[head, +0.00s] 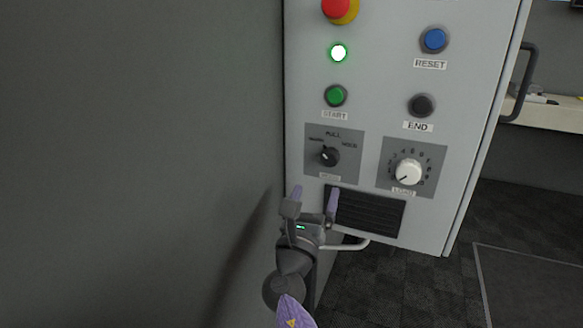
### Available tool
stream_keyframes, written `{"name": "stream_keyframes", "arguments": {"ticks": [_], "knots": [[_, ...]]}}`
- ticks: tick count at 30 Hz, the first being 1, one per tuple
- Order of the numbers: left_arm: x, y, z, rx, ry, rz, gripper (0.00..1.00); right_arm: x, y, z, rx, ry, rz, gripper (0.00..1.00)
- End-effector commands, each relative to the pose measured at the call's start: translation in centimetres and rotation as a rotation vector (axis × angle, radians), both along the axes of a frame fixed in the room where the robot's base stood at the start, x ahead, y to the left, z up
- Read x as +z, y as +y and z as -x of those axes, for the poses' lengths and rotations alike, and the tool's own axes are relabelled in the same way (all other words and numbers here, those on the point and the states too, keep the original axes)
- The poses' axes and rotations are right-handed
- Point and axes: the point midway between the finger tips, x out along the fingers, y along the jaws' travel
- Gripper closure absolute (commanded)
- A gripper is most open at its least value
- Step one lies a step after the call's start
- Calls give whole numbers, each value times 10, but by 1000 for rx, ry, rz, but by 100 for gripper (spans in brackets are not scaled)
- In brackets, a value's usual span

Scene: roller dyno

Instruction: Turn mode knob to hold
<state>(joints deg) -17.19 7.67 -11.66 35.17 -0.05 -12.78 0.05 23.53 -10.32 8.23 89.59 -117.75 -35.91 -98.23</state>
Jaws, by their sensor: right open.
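The black mode knob (329,156) sits on a dark grey plate on the front of the light grey control cabinet (300,120). Labels around it include PULL or FULL at the top and HOLD at the upper right; the left label is too small to read. The knob's pointer looks turned to the upper left. My right gripper (314,196) is open and empty just below the knob, its two purple-grey fingers pointing up, apart from the knob. My left gripper is not in view.
A white load knob (408,172) sits right of the mode knob. Above are a green START button (335,96), black END button (421,105), blue RESET button (433,40) and red emergency stop (340,8). A vent (370,213) lies below. A dark wall (140,150) fills the left.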

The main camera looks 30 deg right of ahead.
Motion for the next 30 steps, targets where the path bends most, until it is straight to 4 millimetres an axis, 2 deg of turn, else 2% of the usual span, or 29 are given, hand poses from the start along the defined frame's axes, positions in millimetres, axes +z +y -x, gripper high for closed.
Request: {"name": "stream_keyframes", "arguments": {"ticks": [6,9,14,21,22,23,30], "knots": [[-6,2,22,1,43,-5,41,17,-35,-37,2,1,-1,12],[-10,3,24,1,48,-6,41,24,-47,-48,4,2,-2,12],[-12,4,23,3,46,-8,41,29,-56,-57,7,3,-3,12],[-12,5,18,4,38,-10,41,31,-57,-58,7,3,-3,12],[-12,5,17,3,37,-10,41,31,-57,-58,7,3,-3,14],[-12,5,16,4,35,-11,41,30,-57,-58,7,3,-3,21],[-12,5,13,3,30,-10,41,30,-57,-57,7,3,-3,72]]}}
